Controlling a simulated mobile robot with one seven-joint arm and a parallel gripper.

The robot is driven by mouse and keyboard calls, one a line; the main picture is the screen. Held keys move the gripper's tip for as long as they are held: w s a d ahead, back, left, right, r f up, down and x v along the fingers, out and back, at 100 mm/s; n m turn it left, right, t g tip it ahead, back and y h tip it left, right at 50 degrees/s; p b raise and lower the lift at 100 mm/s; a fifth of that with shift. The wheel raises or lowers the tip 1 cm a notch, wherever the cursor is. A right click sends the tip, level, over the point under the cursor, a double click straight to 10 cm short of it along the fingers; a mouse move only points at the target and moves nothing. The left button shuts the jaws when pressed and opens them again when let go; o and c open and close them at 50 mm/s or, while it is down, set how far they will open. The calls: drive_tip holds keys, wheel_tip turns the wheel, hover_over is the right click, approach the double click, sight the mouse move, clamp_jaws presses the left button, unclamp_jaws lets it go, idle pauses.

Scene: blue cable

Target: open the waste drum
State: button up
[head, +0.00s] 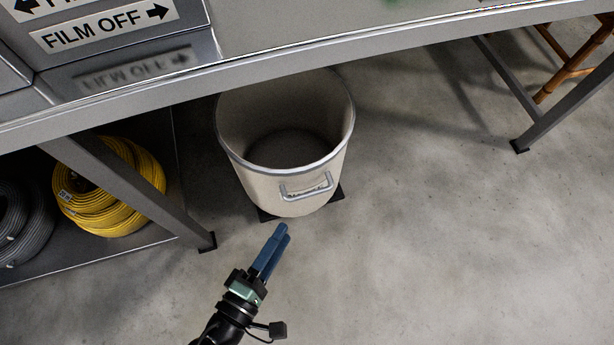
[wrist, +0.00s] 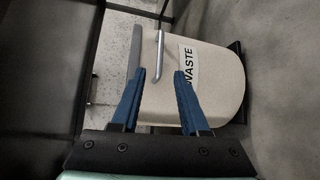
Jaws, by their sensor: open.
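The waste drum (head: 262,180) is a cream bin with a grey metal rim under the bench. In the head view its top is uncovered and I see into its dark interior; no lid shows on it. A metal handle (head: 308,188) is on its front wall. The wrist view shows the drum (wrist: 218,75) sideways, with a WASTE label (wrist: 188,66) and the handle (wrist: 158,55). My gripper (head: 281,231) has blue fingers and is open, in front of and below the handle in the head view. In the wrist view the handle appears between the fingertips, apparently beyond them.
The bench edge (head: 330,47) overhangs the drum's back. A bench leg (head: 140,190) stands left of the drum, beside a shelf with a yellow cable coil (head: 115,185) and a grey coil (head: 22,225). The floor (head: 460,230) to the right is clear.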

sight(309, 194)
drive_tip(key=shift+b+x, duration=2.55)
drive_tip(key=shift+x, duration=3.5)
drive_tip(key=shift+s+d, duration=0.1)
drive_tip(key=shift+c, duration=0.3)
clamp_jaws()
